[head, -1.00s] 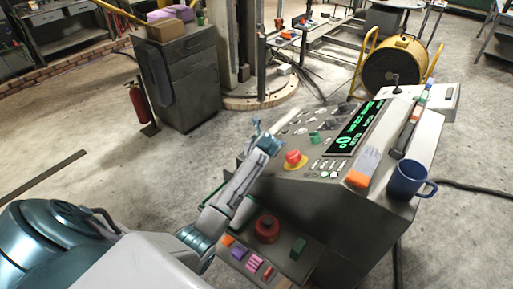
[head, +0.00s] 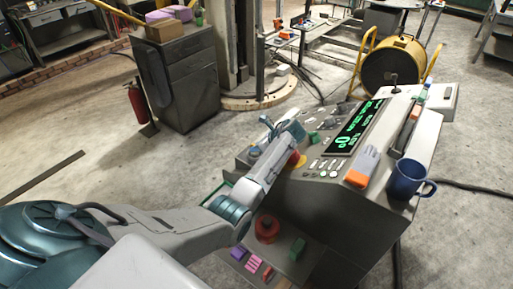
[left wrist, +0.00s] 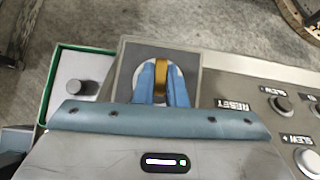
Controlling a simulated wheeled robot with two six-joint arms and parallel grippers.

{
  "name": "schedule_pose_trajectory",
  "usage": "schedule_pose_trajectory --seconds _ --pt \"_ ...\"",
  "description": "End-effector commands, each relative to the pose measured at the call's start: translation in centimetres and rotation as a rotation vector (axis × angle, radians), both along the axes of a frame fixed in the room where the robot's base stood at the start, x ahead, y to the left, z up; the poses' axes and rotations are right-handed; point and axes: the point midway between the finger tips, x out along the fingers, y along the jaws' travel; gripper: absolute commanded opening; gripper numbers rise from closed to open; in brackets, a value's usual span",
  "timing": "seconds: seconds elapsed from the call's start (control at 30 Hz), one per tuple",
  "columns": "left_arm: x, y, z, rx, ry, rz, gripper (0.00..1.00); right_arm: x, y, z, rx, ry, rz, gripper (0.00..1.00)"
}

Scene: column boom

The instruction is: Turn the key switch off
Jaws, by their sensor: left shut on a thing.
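The key switch shows in the left wrist view as a round silver disc on a square dark plate (left wrist: 187,57), with a brass key (left wrist: 161,75) standing in it. My left gripper (left wrist: 161,88) is shut on the key, one blue finger on each side. The key's turn position is hard to read. My right gripper is in neither view.
A red mushroom button (head: 298,159) is partly behind my left gripper. A RESET label and black knob (left wrist: 282,105) lie right of the switch. A blue mug (head: 406,179) and an orange-ended thing (head: 357,179) sit on the console's right side. A lower shelf holds small blocks.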

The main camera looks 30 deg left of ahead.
Motion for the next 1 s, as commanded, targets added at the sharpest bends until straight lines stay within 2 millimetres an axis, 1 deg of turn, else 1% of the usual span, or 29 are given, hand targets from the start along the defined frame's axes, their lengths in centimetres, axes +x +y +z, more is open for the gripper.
schedule_pose_trajectory --seconds 0.27,0.5,0.73,1.0 --pt "0.3 0.0 -0.3 -0.001 0.001 0.257 0.0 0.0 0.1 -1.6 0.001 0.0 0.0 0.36" --pt "0.5 0.1 -0.4 -0.002 0.001 0.444 0.0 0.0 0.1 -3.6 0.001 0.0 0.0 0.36" --pt "0.5 0.1 -0.3 -0.002 0.0 0.564 0.0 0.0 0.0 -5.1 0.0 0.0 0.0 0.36" --pt "0.5 0.1 -0.2 -0.002 0.001 0.626 0.0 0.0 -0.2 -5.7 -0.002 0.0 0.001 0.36"
